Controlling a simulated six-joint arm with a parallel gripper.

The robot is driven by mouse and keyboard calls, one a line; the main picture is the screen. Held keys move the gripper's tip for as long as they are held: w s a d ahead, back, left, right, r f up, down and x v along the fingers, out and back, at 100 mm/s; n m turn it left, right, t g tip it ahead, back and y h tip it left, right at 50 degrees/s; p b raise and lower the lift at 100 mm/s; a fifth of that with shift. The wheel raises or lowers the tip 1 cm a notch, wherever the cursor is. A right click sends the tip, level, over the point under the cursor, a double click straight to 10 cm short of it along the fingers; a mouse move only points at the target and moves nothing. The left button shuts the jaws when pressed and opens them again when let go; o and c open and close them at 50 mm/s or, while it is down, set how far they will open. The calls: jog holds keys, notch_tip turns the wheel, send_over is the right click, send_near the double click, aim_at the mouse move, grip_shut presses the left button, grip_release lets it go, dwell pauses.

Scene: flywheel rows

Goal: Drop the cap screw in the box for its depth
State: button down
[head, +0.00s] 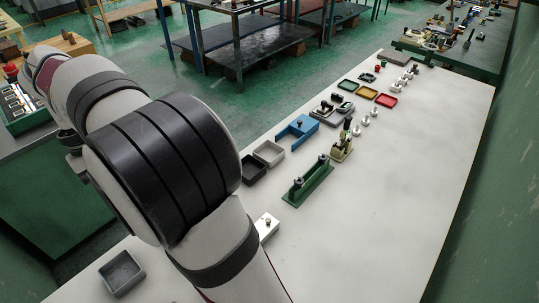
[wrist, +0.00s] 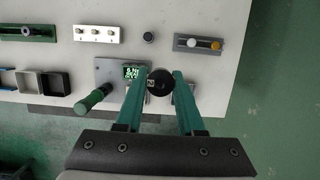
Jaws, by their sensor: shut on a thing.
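My gripper (wrist: 160,80) shows in the wrist view with two green fingers closed on a black round piece (wrist: 162,83). It looks like the cap screw seen end-on, though its shank is hidden. It is over or beside a grey device with a small lit green display (wrist: 133,71), whose text I cannot read surely. A black box (wrist: 55,84) and a grey box (wrist: 28,83) stand side by side to the left. In the head view the black box (head: 253,169) and pale grey box (head: 269,153) stand past my arm, which hides my gripper. Another grey box (head: 121,272) is at lower left.
A green-handled lever (wrist: 92,97) sticks out left of the display. A white block with pegs (wrist: 98,33), a dark knob (wrist: 149,38) and a grey plate with white and orange knobs (wrist: 199,44) lie beyond. The bench's right side (head: 410,190) is clear.

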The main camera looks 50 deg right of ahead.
dwell(0.3)
jog(key=w+d+f+m+t+y, duration=0.2)
jog(key=w+d+f+m, duration=0.1)
jog(key=d+m, duration=0.7)
jog(key=w+d+f+m+t+y, duration=0.15)
jog(key=d+f+m, duration=0.25)
jog(key=d+m, duration=0.6)
jog(key=s+d+f+m+t+h, duration=0.1)
jog(key=s+d+f+m, duration=0.15)
jog(key=d+m, duration=0.45)
jog(key=s+d+f+m+t+h, duration=0.1)
jog(key=s+d+m, duration=0.2)
jog(key=d, duration=0.7)
jog(key=s+d+f+m+t+h, duration=0.1)
jog(key=s+d+f+m, duration=0.15)
jog(key=d+m, duration=0.5)
jog(key=shift+n+h, duration=0.25)
jog(key=shift+n, duration=0.5)
jog(key=w+f, duration=0.7)
jog(key=w+a+f, duration=0.1)
jog(key=w+f, duration=0.2)
jog(key=shift+w+f, duration=0.3)
jog(key=shift+w, duration=0.05)
jog(key=shift+f, duration=0.2)
